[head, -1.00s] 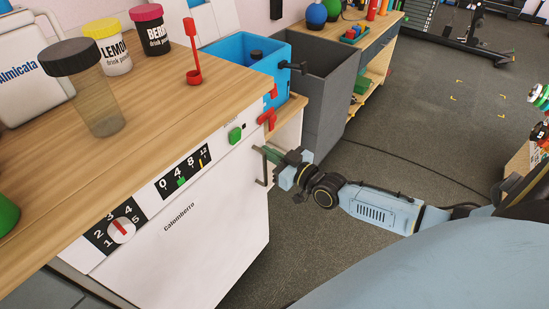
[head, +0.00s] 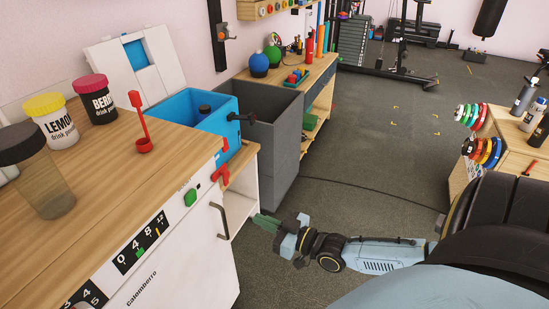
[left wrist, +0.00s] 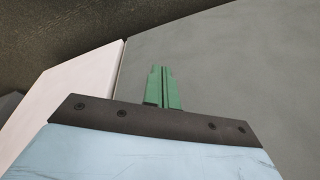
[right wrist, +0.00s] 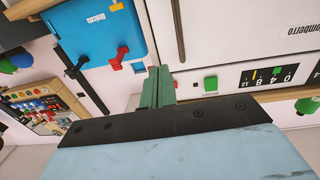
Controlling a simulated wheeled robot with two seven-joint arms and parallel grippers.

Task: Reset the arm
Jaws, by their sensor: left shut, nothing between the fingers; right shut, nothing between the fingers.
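My right gripper (head: 262,222) is in the lower middle of the head view, its arm coming in from the right. Its green fingers are together and empty, in front of the white appliance (head: 190,265) and apart from its handle (head: 221,220). The right gripper's fingers (right wrist: 158,86) also show shut in the right wrist view, with the appliance front behind them. My left gripper is outside the head view. In the left wrist view its green fingers (left wrist: 163,88) are shut with nothing between them, before a plain grey surface (left wrist: 230,60) and a white panel (left wrist: 75,90).
A wooden cabinet with weight plates (head: 485,150) is at right. The floor (head: 370,150) between is mostly clear.

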